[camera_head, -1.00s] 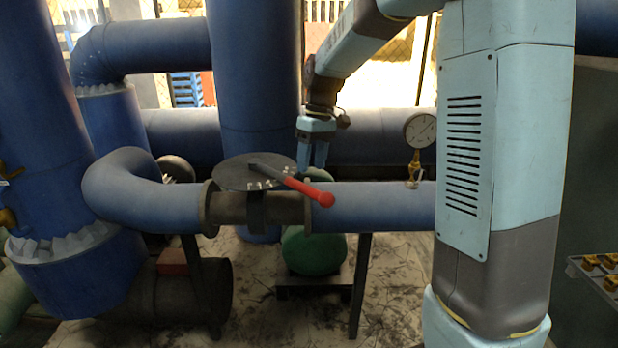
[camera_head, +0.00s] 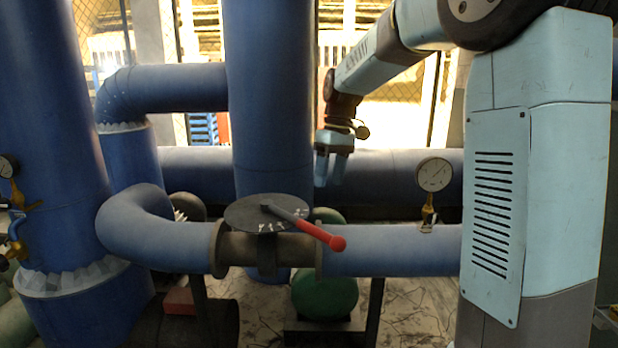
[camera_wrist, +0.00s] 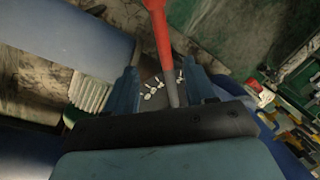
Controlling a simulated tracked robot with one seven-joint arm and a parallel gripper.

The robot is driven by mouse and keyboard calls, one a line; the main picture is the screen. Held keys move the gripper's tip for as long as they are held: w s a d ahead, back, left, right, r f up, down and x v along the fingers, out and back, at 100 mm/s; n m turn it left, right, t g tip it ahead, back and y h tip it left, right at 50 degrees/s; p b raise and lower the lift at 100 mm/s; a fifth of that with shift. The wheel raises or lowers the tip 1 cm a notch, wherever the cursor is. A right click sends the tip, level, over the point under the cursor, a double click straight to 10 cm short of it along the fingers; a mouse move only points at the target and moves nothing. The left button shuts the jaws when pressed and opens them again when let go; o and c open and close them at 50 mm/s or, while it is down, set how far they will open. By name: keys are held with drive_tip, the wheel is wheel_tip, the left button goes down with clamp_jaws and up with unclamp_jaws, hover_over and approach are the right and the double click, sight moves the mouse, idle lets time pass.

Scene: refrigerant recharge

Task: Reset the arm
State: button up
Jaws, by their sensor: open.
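My gripper (camera_head: 330,168) is open and empty. In the head view it hangs from my blue arm in front of the big blue pipes, above and to the right of the valve. The valve has a dark round plate (camera_head: 240,212) and a lever with a red grip (camera_head: 325,236) pointing to the lower right. In the wrist view the gripper's two fingers (camera_wrist: 163,92) are apart, and the red lever (camera_wrist: 160,35) shows between them, farther off. The gripper does not appear to touch the lever.
A pressure gauge (camera_head: 434,175) stands on the horizontal blue pipe (camera_head: 395,250), right of the valve. A thick vertical blue pipe (camera_head: 268,90) rises behind the valve. A green round object (camera_head: 325,297) sits below the pipe. Another gauge (camera_head: 6,167) is at the far left.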

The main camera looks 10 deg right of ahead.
drive_tip(key=s+d+m+t+h, duration=0.1)
drive_tip(key=s+d+m+t, duration=0.2)
drive_tip(key=s, duration=1.1)
drive_tip(key=s+d+m+t, duration=0.3)
drive_tip(key=s+d, duration=0.3)
drive_tip(key=s, duration=0.7)
drive_tip(key=shift+s+m+t+h, duration=0.35)
drive_tip(key=shift+m+t+h, duration=0.05)
drive_tip(key=shift+m, duration=0.2)
drive_tip(key=shift+f, duration=0.1)
idle(0.8)
